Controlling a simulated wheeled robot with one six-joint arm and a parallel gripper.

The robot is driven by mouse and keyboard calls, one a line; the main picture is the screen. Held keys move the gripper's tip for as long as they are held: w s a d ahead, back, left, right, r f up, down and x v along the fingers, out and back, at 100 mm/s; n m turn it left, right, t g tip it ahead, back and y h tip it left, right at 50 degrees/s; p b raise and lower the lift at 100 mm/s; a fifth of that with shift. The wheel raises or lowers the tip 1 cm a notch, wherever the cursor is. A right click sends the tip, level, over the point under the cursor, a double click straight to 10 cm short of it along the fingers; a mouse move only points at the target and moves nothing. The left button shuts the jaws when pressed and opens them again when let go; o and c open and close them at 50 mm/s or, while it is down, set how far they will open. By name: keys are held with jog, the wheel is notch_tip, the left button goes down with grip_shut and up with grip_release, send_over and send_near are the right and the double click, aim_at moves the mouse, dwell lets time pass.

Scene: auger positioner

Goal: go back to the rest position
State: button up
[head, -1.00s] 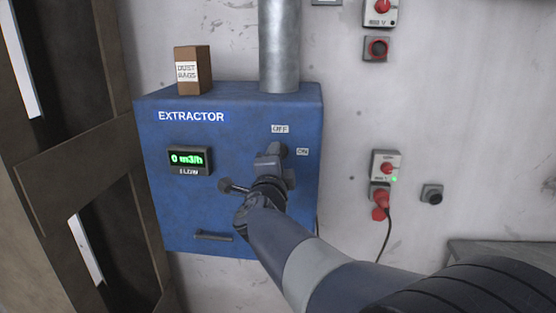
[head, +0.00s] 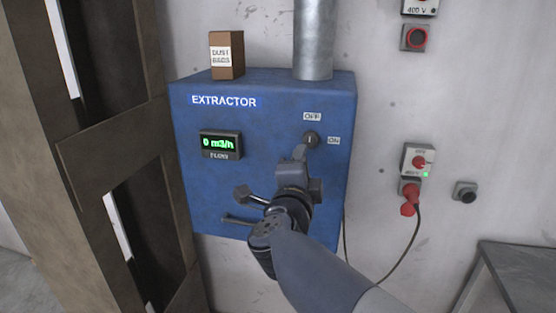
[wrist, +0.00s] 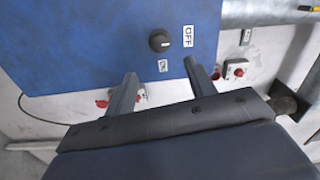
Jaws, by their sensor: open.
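My gripper (head: 298,168) is in front of the blue extractor box (head: 185,130), just below its dark rotary knob (head: 311,139). In the wrist view my gripper (wrist: 165,82) has its two fingers apart with nothing between them. The knob (wrist: 159,41) shows beyond the fingertips, apart from them, with the OFF label (wrist: 188,37) and the ON label (wrist: 163,66) beside it. The flow display (head: 220,143) reads 0 m3/h. My forearm hides part of the box's lower right.
A dust bags carton (head: 226,57) stands on the box beside a metal duct (head: 313,40). A red plug (head: 409,195) sits in the wall socket on the right, its cable hanging. A brown frame (head: 100,150) stands at left. A grey table (head: 510,262) is at lower right.

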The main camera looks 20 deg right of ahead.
aim_at(310, 143)
jog(key=p+x, duration=0.1)
jog(key=x, duration=0.9)
jog(key=shift+w+d, duration=0.2)
jog(key=shift+w, duration=0.15)
